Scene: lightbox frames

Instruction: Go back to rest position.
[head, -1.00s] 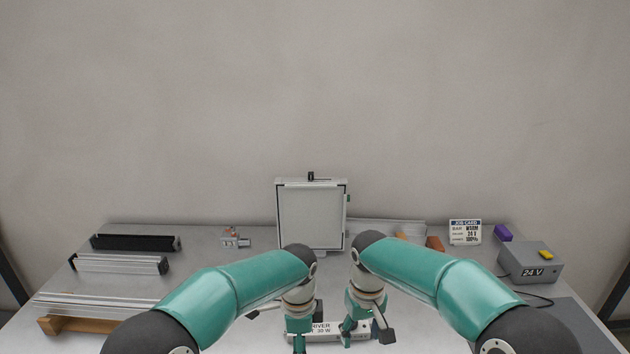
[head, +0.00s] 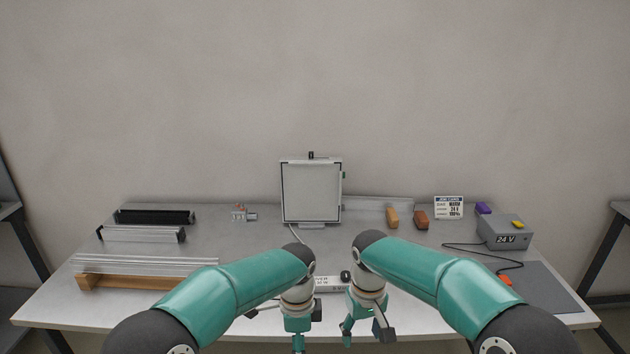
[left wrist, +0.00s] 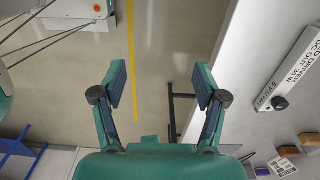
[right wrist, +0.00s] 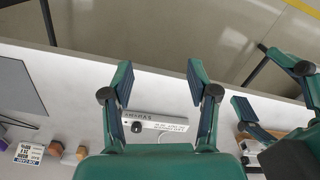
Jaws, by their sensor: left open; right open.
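My left gripper (head: 298,338) hangs low in the middle of the head view, in front of the bench's front edge. In the left wrist view its two fingers (left wrist: 160,82) are spread, with floor and a yellow line between them and nothing held. My right gripper (head: 364,328) hangs just right of it. In the right wrist view its fingers (right wrist: 160,78) are apart and empty, with the bench edge and a driver box behind. Both arms are bent inward in much the same pose.
The bench (head: 235,322) carries a framed panel (head: 311,192), a driver box (head: 328,284) partly hidden by my arms, a 24 V supply (head: 504,233), a job card (head: 449,207) and profiles on a wooden block (head: 125,283). Floor shows before the bench (left wrist: 160,45).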

